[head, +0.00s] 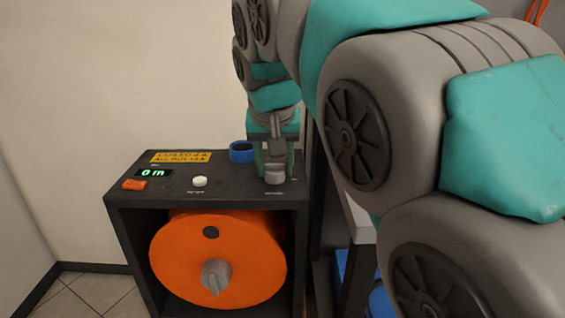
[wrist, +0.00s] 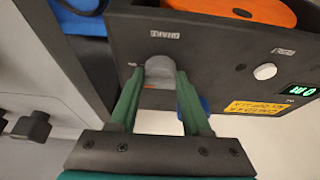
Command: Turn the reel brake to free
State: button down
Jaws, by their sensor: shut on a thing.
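The reel box (head: 135,221) is a dark open-fronted case with an orange reel (head: 185,258) inside. On the right of its top panel is a short grey knob (head: 274,178), which I take for the reel brake; it also shows in the wrist view (wrist: 160,108). My gripper (head: 275,168) points down over the knob. In the wrist view its green fingers (wrist: 163,74) are shut on the knob, one on each side. A small printed label (wrist: 165,34) sits beside the knob, too small to read. The knob's setting cannot be told.
The top panel also carries a white button (head: 199,181), a green display reading 0 m (head: 153,173), an orange switch (head: 134,185) and a yellow label (head: 181,157). A blue ring (head: 242,152) stands behind, close to my gripper. A dark frame stands right of the box.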

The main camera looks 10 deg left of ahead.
jog(key=shift+n, duration=0.3)
jog(key=n, duration=0.2)
jog(key=n+y, duration=0.1)
jog(key=shift+d+n+g+y+b, duration=0.1)
jog(key=shift+n+g+y+b, duration=0.2)
jog(key=shift+n, duration=0.1)
jog(key=n+g+y, duration=0.1)
jog(key=n, duration=0.3)
jog(key=shift+w+d, duration=0.1)
jog(key=shift+w, duration=0.05)
jog(key=n+g, duration=0.1)
jog(key=n, duration=0.1)
jog(key=n+y, duration=0.1)
jog(key=n, duration=0.1)
jog(key=shift+w+n+g, duration=0.15)
jog(key=shift+n+g, duration=0.25)
jog(key=shift+w+n+g, duration=0.1)
jog(key=shift+n+g, duration=0.8)
jog(key=shift+n, duration=1.4)
jog(key=shift+c, duration=1.8)
grip_release()
